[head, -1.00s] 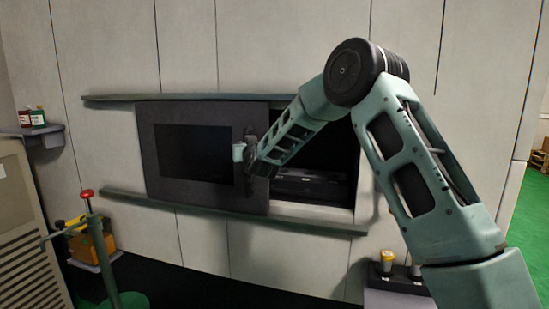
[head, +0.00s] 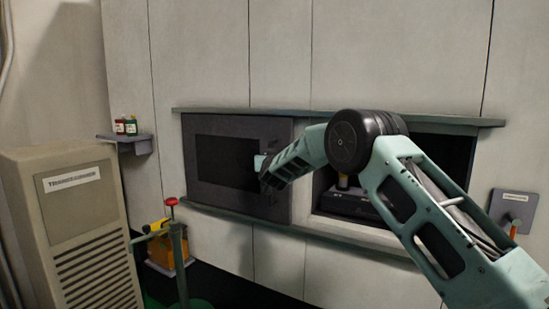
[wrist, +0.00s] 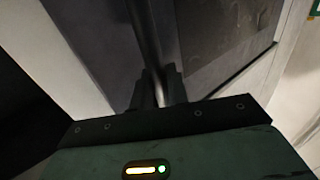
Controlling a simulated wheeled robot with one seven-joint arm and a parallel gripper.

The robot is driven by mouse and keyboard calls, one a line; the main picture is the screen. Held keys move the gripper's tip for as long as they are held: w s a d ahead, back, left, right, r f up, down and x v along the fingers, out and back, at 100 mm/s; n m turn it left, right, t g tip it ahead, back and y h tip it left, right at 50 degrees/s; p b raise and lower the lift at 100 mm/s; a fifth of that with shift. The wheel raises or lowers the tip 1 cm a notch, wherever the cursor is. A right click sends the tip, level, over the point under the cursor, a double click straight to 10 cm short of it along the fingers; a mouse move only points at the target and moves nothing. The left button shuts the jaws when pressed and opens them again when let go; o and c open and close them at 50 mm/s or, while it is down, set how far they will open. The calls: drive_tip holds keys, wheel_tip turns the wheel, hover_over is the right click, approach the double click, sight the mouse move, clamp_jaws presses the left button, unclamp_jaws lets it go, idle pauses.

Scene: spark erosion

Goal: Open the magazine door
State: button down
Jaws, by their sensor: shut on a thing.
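The magazine door (head: 205,150) is a dark grey sliding panel with a black window, set between two green rails on the pale wall. It stands near the left end of the rails, and the dark opening (head: 430,155) to its right is uncovered. My gripper (wrist: 158,92) is shut on the door's handle (wrist: 146,35), a vertical bar that runs up between the fingers in the wrist view. In the head view my gripper (head: 264,168) is at the door's right part, and my own wrist hides most of the handle.
The upper rail (head: 230,111) and lower rail (head: 240,222) stick out from the wall. Inside the opening is a black unit (head: 350,204) with a yellow-topped part. A beige transformer cabinet (head: 70,230) and a stand with a red knob (head: 171,202) are on the left. A grey switch panel (head: 512,208) is at right.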

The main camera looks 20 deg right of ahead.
drive_tip(key=shift+w+a, duration=0.15)
drive_tip(key=c, duration=1.5)
unclamp_jaws()
drive_tip(key=shift+o, duration=0.2)
drive_tip(key=b+v, duration=0.6)
drive_tip(key=v, duration=1.1)
drive_tip(key=shift+s, duration=0.25)
